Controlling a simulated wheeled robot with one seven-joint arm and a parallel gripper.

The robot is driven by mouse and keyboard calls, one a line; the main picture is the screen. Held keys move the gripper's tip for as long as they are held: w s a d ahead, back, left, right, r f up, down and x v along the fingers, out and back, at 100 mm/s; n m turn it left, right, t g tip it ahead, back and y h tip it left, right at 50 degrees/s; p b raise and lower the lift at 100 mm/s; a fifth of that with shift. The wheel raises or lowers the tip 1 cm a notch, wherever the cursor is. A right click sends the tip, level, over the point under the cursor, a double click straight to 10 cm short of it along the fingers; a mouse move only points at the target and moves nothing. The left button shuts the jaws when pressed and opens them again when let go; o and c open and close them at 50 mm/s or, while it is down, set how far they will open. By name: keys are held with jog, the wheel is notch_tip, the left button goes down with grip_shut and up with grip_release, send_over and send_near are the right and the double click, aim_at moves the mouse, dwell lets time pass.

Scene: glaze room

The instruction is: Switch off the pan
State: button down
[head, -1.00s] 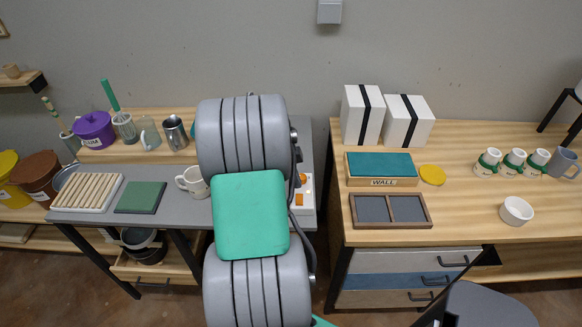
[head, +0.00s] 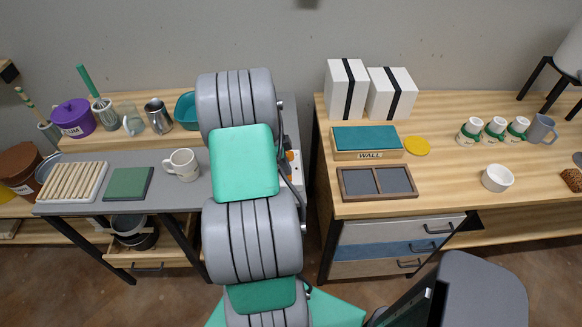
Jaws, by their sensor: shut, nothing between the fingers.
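My own grey and green arm rises through the middle of the head view and covers part of the grey left bench (head: 185,194). My gripper does not show; it is hidden behind the arm or outside the picture. No pan can be made out clearly. Just right of the arm, a white unit with orange switches (head: 293,158) partly shows at the bench's right end. The arm hides the rest of it, and the switch positions cannot be read.
A white mug (head: 182,165), green tile (head: 128,183) and slatted rack (head: 73,182) stand left of the arm. A teal container (head: 187,111) is behind. A gap separates the benches. The right bench (head: 445,190) holds a divided tray (head: 342,188) and white boxes (head: 390,94).

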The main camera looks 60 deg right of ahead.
jog(key=shift+s+a+f, duration=0.1)
jog(key=shift+a+f, duration=0.05)
jog(key=shift+a, duration=0.2)
jog(key=shift+s+a, duration=0.3)
jog(key=shift+a, duration=0.3)
jog(key=shift+d+r, duration=0.1)
jog(key=shift+r, duration=0.35)
jog(key=d+v, duration=0.1)
jog(key=v, duration=1.2)
jog(key=shift+s+r, duration=0.25)
jog(key=shift+r, duration=0.05)
